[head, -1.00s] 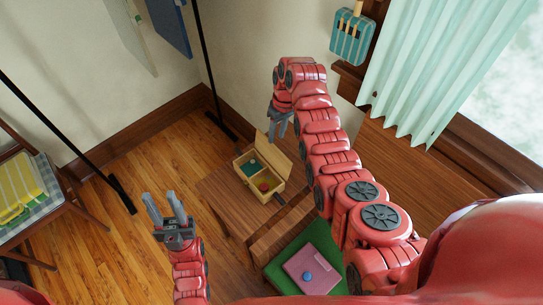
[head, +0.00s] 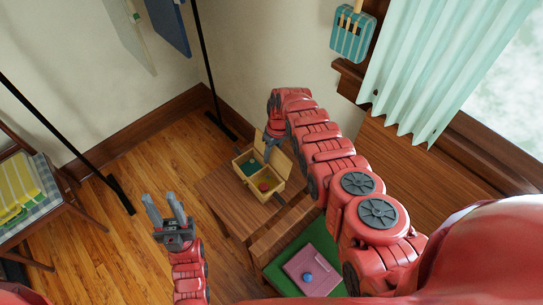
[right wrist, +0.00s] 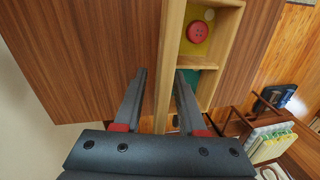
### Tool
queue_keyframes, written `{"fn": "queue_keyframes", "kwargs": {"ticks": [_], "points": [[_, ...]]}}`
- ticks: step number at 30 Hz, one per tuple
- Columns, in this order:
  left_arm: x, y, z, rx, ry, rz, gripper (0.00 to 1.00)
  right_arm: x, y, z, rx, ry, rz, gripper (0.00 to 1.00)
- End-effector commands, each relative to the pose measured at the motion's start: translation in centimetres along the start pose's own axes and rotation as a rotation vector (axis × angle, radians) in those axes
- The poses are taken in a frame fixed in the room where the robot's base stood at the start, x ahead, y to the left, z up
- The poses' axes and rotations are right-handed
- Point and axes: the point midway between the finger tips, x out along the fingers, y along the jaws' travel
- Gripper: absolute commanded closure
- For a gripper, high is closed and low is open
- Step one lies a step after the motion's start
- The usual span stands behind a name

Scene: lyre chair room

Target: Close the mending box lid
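The mending box (head: 262,189) is a small light-wood box on the wooden table, with a red button and teal contents in its compartments. Its lid (head: 282,156) stands open, raised at the back right side. My left gripper (head: 161,200) is open and empty, left of the table.
The wooden table (head: 220,190) has bare room left of the box. A green mat (head: 322,248) with a pink book (head: 303,262) lies nearer. A black stand (head: 207,60) and the wall are behind. A chair (head: 60,205) stands at the left.

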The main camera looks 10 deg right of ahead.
Motion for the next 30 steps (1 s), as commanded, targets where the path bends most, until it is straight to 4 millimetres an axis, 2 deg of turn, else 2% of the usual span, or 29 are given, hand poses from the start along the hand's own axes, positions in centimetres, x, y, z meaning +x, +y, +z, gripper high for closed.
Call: {"fn": "queue_keyframes", "kwargs": {"ticks": [5,9,12,30], "points": [[0.07,0.0,-0.02,0.0,0.0,0.0,0.6,-0.08,-0.03,-0.01,0.0,0.0,0.0,0.6],[0.06,0.0,-0.01,0.0,0.0,0.0,0.6,-0.09,-0.03,-0.01,0.0,0.0,0.0,0.85],[0.07,0.0,-0.01,0.0,0.0,0.0,0.6,-0.08,-0.03,0.0,0.0,0.0,0.0,1.0],[0.06,0.0,-0.02,0.0,0.0,0.0,0.6,-0.08,-0.04,0.0,0.0,-0.001,-0.001,1.0]]}}
